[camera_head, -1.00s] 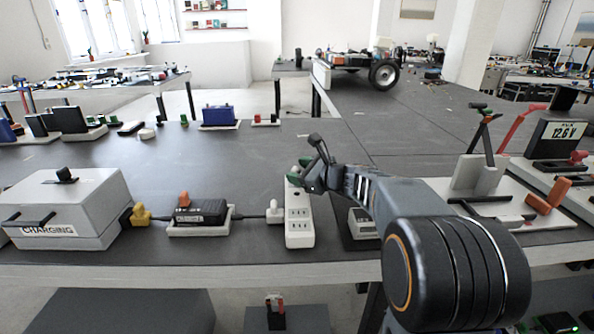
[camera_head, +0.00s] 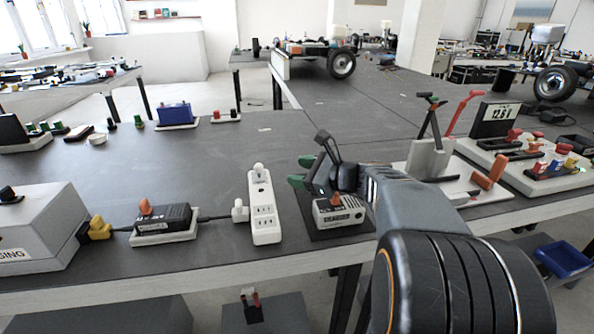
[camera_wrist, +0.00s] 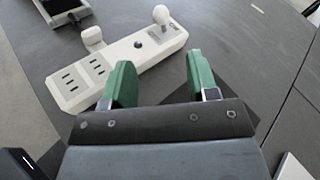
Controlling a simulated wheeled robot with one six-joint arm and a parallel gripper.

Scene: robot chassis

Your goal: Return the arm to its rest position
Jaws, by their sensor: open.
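My gripper (camera_head: 304,172) has green fingertips and is open and empty. In the head view it is above the table, to the right of the white power strip (camera_head: 264,222) and over a small device with an orange knob (camera_head: 338,214). In the wrist view the open fingers (camera_wrist: 158,84) are spread apart, with the power strip (camera_wrist: 88,84) beyond them and nothing between them. A white round-headed plug (camera_wrist: 161,16) stands at the strip's far end.
A charger with an orange knob (camera_head: 163,224) sits left of the strip, cabled to it. A grey charging box (camera_head: 40,228) is at far left. A stand with levers (camera_head: 428,160) and a meter display (camera_head: 497,117) are at right.

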